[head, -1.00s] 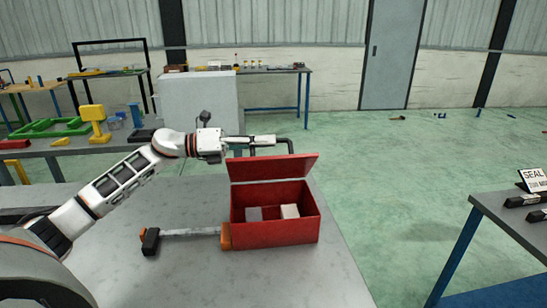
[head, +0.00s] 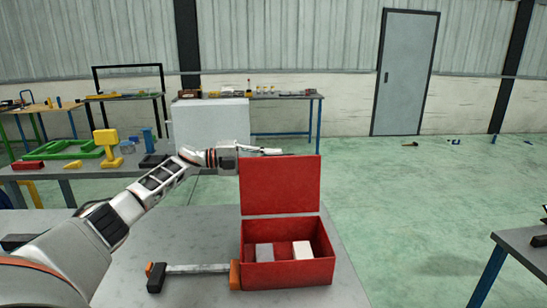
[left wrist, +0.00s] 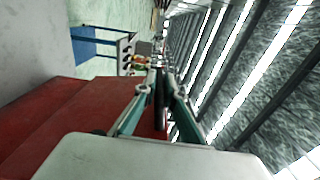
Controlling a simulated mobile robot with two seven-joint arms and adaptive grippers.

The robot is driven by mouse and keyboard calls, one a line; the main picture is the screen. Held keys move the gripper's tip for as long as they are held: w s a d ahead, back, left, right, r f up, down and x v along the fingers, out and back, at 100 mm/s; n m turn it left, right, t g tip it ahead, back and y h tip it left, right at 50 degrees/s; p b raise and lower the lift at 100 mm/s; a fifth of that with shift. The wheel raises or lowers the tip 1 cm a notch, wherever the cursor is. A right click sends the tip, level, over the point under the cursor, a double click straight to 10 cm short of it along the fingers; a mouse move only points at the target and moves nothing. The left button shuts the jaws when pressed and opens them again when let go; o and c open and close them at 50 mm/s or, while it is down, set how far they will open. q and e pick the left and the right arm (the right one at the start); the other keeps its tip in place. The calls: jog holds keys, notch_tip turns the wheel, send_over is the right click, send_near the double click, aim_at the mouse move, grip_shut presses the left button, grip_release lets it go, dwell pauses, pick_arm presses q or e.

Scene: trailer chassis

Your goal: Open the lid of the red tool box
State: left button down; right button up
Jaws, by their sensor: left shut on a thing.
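The red tool box (head: 287,274) stands on the grey table in the head view. Its lid (head: 280,186) stands about upright at the back of the box, so the inside shows. A grey block (head: 264,254) and a white block (head: 302,250) lie inside. My left gripper (head: 268,151) is at the lid's top edge, shut on the lid's black handle, which is mostly hidden. In the left wrist view the fingers (left wrist: 160,105) close around the dark handle, with the red lid (left wrist: 60,125) beside them. My right gripper is not in view.
A bar tool with orange and black ends (head: 195,269) lies left of the box, its orange end close to it. A side table (head: 515,245) stands at the right. Another bench with green and yellow parts (head: 85,150) is behind left. Open floor lies between.

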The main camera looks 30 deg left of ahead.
pick_arm(q)
jog(key=shift+w+a+f+n, duration=0.45)
jog(key=shift+w+a+n, duration=0.15)
jog(key=shift+w+n, duration=0.15)
jog(key=c, duration=2.1)
grip_release()
jog(key=shift+f, duration=0.1)
jog(key=shift+c, duration=0.2)
jog(key=v, duration=1.2)
